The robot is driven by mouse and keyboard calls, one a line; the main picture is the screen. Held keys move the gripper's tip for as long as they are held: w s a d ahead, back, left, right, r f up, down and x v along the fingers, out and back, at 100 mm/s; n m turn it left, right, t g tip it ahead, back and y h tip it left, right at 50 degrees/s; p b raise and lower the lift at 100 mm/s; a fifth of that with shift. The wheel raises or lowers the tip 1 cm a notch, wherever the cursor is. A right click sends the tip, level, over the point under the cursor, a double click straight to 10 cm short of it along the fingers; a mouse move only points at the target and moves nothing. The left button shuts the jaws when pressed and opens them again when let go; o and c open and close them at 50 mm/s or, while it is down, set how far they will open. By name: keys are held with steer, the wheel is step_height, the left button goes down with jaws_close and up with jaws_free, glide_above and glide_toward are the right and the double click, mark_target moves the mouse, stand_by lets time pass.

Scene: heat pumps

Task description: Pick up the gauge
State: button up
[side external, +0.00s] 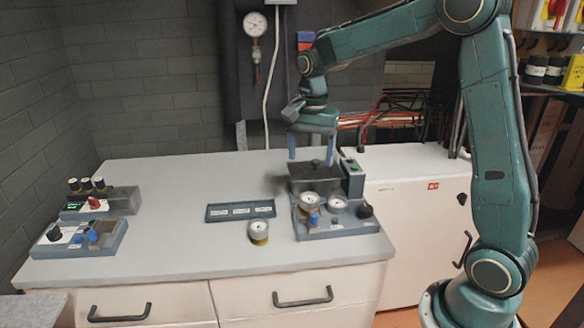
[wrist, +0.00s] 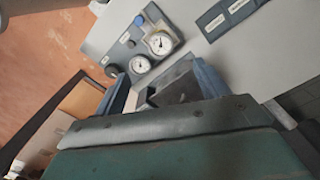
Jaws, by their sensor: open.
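A loose round gauge (side external: 258,231) with a white dial and a yellowish lower body stands on the worktop, left of the pump unit (side external: 340,228). Two more white-dialled gauges, a left one (side external: 309,201) and a right one (side external: 338,202), sit on that unit; both also show in the wrist view, at the upper left (wrist: 161,43) and below it (wrist: 140,64). My gripper (side external: 311,160) points down, open and empty, above the unit's dark box (side external: 316,180), behind the gauges. Its fingers (wrist: 163,78) frame part of the box in the wrist view. The loose gauge is not visible there.
A dark label plate (side external: 240,211) lies behind the loose gauge. A control unit (side external: 78,238) with knobs sits at the far left. Another gauge (side external: 255,25) hangs on the wall with a hose nearby. The worktop between the left unit and the plate is clear.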

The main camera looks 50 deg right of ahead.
mark_target(309, 198)
steer(key=shift+f, duration=4.3)
steer(key=shift+d+f, duration=0.15)
steer(key=shift+f, duration=2.45)
steer(key=shift+c, duration=0.2)
steer(key=c, duration=1.3)
steer(key=shift+w+r, duration=0.1)
